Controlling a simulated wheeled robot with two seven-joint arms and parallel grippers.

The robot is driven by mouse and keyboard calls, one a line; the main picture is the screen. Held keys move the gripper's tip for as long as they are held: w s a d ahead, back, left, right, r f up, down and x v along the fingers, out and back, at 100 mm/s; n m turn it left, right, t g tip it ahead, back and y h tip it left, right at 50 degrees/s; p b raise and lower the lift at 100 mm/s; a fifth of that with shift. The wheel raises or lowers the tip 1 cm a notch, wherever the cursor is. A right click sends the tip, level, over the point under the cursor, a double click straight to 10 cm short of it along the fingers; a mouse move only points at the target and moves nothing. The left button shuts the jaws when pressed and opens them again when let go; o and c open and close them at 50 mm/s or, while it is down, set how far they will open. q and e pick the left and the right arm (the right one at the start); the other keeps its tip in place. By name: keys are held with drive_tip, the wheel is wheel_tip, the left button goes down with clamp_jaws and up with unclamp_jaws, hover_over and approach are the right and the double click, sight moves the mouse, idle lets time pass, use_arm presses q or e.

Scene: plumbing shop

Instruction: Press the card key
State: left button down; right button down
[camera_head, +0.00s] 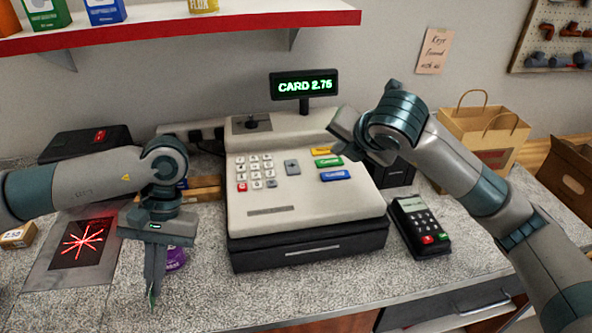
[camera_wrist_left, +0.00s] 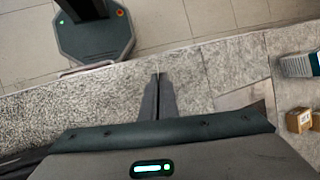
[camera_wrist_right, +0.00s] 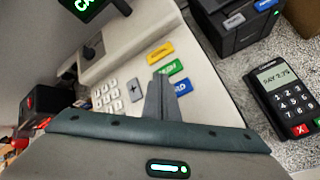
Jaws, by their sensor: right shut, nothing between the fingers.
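The cash register (camera_head: 300,205) stands mid-counter. Its yellow key (camera_head: 322,150), green key (camera_head: 328,161) and blue key (camera_head: 335,175) form a column on the right of its sloped face; their lettering is too small to read surely. The display (camera_head: 303,85) on its pole reads "CARD 2.75". My right gripper (camera_wrist_right: 160,80) is shut and empty, its tips over the register's face beside the green key (camera_wrist_right: 170,68) in the right wrist view; contact cannot be told. My left gripper (camera_head: 152,302) is shut, pointing down over the counter left of the register.
A card terminal (camera_head: 420,225) lies right of the register; its screen reads "PAY 2.75" in the right wrist view (camera_wrist_right: 280,90). A scanner plate with red lines (camera_head: 83,242) is at left. Paper bags (camera_head: 485,130) stand at the back right. A red-edged shelf (camera_head: 180,28) hangs above.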

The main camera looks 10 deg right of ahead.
drive_tip(key=shift+r, duration=0.9)
drive_tip(key=shift+f, duration=0.1)
